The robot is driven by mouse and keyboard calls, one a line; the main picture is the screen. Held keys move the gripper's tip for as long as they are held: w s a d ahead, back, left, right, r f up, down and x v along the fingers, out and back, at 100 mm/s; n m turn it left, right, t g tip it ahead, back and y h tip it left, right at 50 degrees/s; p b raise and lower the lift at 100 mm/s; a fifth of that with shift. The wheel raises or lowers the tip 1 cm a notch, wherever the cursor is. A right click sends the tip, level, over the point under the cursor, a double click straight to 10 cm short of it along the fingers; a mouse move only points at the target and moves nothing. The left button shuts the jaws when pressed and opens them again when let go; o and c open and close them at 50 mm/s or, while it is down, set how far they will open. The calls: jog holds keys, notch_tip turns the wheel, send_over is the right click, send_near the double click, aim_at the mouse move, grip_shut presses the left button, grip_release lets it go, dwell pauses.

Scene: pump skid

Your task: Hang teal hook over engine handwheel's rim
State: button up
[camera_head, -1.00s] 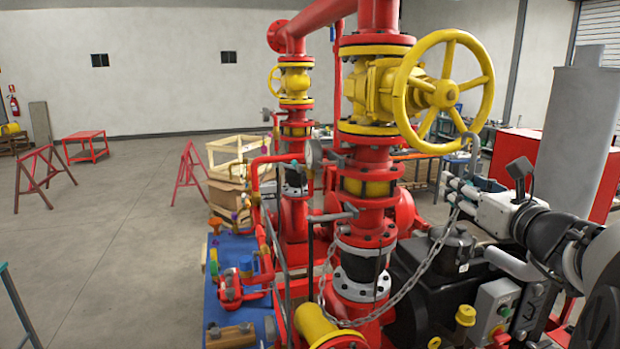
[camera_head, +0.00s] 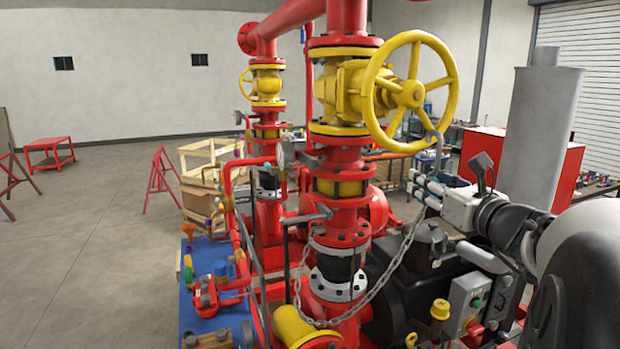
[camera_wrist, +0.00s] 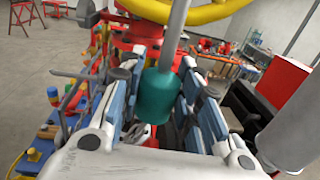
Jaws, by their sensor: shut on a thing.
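The hook (camera_head: 436,150) is a grey metal curve on a teal grip. The teal grip (camera_wrist: 158,97) sits between the fingers of my gripper (camera_wrist: 160,100) in the wrist view, with the grey shank (camera_wrist: 177,38) rising from it. My gripper (camera_head: 424,188) is shut on it, below and right of the large yellow handwheel (camera_head: 447,103). The hook's curved top appears close to the rim's lower right in the head view; I cannot tell whether they touch. Part of the yellow rim (camera_wrist: 215,12) crosses the top of the wrist view. The hook's tip is out of the wrist view.
A chain (camera_head: 385,272) hangs from near my gripper down to the red pipework. A smaller yellow handwheel (camera_head: 244,84) is on the valve behind, at left. A grey cylinder (camera_head: 540,140) and a red cabinet (camera_head: 484,150) stand at right. Open floor lies at left.

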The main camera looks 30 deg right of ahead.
jog(key=shift+w, duration=0.1)
dwell(0.4)
jog(key=shift+b+x, duration=0.3)
jog(key=shift+x, duration=1.15)
jog(key=shift+w+a, duration=0.1)
jog(key=shift+w, duration=0.05)
dwell(0.5)
jog(key=shift+a+b+x, duration=0.2)
jog(key=shift+x, duration=0.7)
jog(key=shift+a+b+x, duration=0.15)
jog(key=shift+a+x, duration=0.05)
jog(key=shift+x, duration=0.7)
jog(key=shift+d, duration=0.2)
jog(key=shift+f, duration=0.1)
jog(key=shift+f+b, duration=1.2)
jog(key=shift+b, duration=0.2)
jog(key=o, duration=1.2)
